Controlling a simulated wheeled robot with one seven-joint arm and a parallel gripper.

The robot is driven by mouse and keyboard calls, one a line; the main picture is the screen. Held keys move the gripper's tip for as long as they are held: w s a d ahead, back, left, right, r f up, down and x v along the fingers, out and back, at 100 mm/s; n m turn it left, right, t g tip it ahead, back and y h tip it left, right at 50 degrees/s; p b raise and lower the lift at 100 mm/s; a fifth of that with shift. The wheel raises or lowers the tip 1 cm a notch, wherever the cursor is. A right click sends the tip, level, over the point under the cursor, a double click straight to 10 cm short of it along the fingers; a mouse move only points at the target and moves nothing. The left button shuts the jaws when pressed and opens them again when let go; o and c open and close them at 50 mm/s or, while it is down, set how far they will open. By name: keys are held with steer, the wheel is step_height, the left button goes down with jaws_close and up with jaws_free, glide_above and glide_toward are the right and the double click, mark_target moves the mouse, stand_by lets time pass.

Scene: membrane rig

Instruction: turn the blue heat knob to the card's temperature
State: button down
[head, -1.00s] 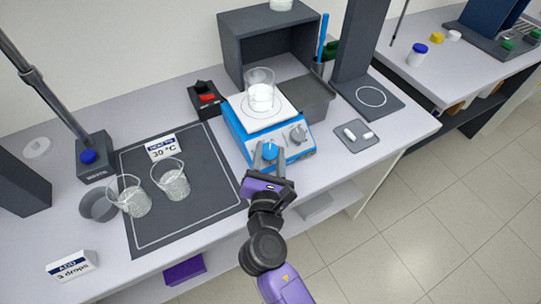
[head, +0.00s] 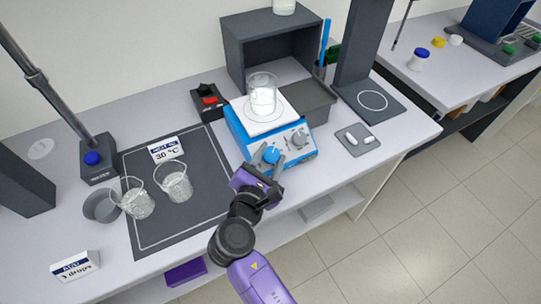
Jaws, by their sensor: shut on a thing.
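The blue heat knob (head: 271,154) is on the left of the front panel of the blue hotplate (head: 245,141). My gripper (head: 268,160) is at the panel, its fingers shut on the sides of this knob. The knob's lower part and any scale around it are partly hidden by the fingers, and I cannot read its setting. The temperature card (head: 167,150) stands at the back of the dark mat and reads 30 °C. A beaker of clear liquid (head: 262,97) stands on the hotplate's white top.
A grey knob (head: 299,139) sits right of the blue one. A black box with a red switch (head: 209,101) is behind left of the hotplate. A small tray (head: 357,139) lies to the right.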

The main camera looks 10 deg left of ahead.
steer(key=c, duration=0.8)
jaws_free()
steer(key=shift+b+v, duration=0.45)
steer(key=shift+v, duration=3.5)
steer(key=shift+f, duration=0.1)
